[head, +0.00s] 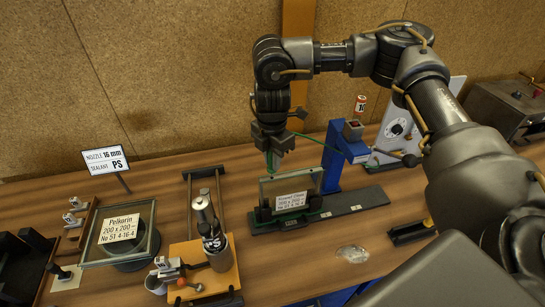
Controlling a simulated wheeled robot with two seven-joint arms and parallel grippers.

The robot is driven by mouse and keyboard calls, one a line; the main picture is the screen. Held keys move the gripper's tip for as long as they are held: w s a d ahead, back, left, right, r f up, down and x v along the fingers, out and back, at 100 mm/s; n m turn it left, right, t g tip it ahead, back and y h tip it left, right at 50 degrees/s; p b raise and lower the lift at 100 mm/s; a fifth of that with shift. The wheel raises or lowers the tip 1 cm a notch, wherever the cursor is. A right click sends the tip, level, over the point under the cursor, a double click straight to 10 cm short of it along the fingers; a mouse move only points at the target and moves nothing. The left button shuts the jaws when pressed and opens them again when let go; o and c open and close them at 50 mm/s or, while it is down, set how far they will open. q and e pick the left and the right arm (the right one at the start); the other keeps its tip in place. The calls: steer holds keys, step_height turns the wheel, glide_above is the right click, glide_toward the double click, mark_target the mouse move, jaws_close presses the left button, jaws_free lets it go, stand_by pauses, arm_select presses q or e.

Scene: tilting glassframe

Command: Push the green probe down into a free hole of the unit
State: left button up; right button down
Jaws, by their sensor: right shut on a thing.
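My right gripper (270,150) is shut on the green probe (270,162), which points down. The probe is small and mostly hidden by the fingers; a green cable runs from near it toward the right. It is just above the left part of the top edge of a glass unit (312,183) with a white label. I cannot tell whether the tip touches the unit. The unit stands tilted in a dark holder with a green edge. Its holes are too small to make out. My left gripper is not in view.
A blue stand (333,160) rises close behind the unit on the right. A second labelled glass pane (148,247) lies on a round support at the left. An orange board (225,276) with a metal canister stands between them. A clear disc (352,254) lies in front.

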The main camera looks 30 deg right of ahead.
steer(key=shift+f+b, duration=0.75)
steer(key=shift+f, duration=0.75)
steer(key=c, duration=1.2)
jaws_free()
steer(key=shift+c, duration=0.2)
step_height(320, 180, up, 10)
steer(key=shift+f+b, duration=0.15)
steer(key=shift+b, duration=1.1)
steer(key=shift+r, duration=0.6)
